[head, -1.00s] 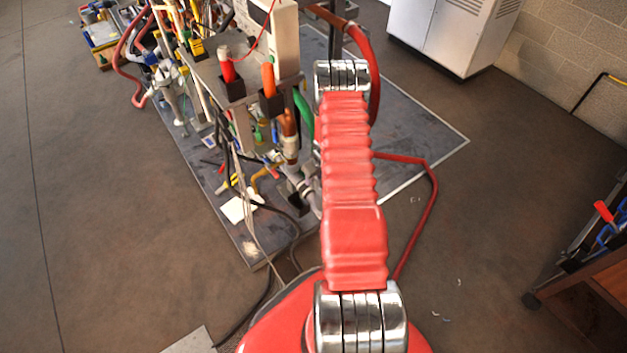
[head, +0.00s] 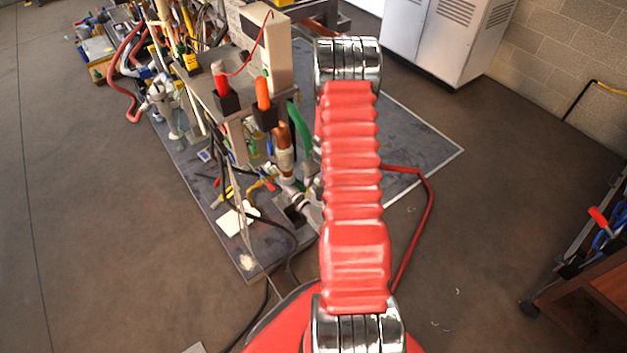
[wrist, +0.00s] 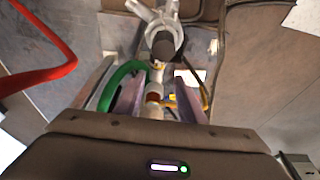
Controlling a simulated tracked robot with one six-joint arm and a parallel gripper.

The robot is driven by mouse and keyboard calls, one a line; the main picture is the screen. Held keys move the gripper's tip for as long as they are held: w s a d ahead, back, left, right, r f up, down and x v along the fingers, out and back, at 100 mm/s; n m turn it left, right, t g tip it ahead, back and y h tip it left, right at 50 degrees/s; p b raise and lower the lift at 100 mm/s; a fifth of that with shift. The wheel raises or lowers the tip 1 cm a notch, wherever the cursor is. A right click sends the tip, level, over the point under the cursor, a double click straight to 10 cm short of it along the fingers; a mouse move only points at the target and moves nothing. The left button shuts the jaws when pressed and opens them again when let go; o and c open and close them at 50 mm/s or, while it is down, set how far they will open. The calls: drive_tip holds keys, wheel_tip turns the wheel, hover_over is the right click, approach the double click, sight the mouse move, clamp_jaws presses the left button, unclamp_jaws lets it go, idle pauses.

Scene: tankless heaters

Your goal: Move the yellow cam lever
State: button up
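A small yellow part (head: 262,184), which may be the yellow cam lever, shows low among the pipes in the head view. A yellow piece (wrist: 169,99) also shows beside the white and red pipe in the wrist view; its shape is too small to make out. My gripper (wrist: 156,92) shows in the wrist view with its two greyish fingers apart, on either side of the pipe. I see nothing held between them. The yellow piece lies near the right finger, partly hidden by it. In the head view my red arm hides the gripper.
A green hose (wrist: 122,78) curves past the left finger, and a red hose (wrist: 45,72) lies farther left. A grey pipe fitting (wrist: 160,35) stands ahead. In the head view, a bench (head: 225,95) with coloured handles stands left of my arm. Floor at left is open.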

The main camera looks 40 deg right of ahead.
drive_tip(key=shift+c, duration=0.5)
